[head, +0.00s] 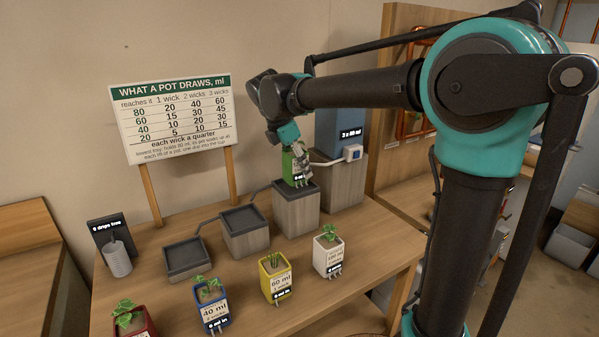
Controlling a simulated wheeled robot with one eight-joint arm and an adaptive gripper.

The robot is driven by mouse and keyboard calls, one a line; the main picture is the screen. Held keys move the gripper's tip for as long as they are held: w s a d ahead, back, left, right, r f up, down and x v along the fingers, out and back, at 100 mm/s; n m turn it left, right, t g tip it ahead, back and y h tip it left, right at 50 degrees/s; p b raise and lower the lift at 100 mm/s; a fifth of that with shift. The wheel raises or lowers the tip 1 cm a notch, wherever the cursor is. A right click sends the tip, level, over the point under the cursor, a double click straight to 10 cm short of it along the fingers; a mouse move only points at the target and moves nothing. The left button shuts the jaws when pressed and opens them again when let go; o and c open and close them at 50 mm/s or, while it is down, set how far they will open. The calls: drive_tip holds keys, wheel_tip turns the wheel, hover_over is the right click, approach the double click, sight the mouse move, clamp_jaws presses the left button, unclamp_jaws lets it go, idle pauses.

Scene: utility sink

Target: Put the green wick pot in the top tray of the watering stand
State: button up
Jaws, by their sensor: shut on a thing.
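The green wick pot (291,168) is at the top tray (312,189) of the watering stand, over the left part of that tray. My gripper (299,153) reaches down from above and is shut on the green pot, hiding part of it and any plant in it. I cannot tell whether the pot's base rests on the tray or hangs just above it. The stand steps down to the left through a middle tray (244,219) and a lowest tray (186,257), both empty, linked by thin tubes.
White (329,254), yellow (274,279), blue (211,309) and red (131,319) pots stand along the table front. A blue tank (339,130) with a white valve (352,153) stands right of the top tray. A sign (172,115) and a grey cup (117,259) are at left.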

sight(291, 152)
drive_tip(key=shift+f, duration=1)
drive_tip(key=shift+f, duration=0.15)
drive_tip(key=o, duration=1.3)
drive_tip(key=shift+o, duration=0.2)
drive_tip(key=v, duration=1.2)
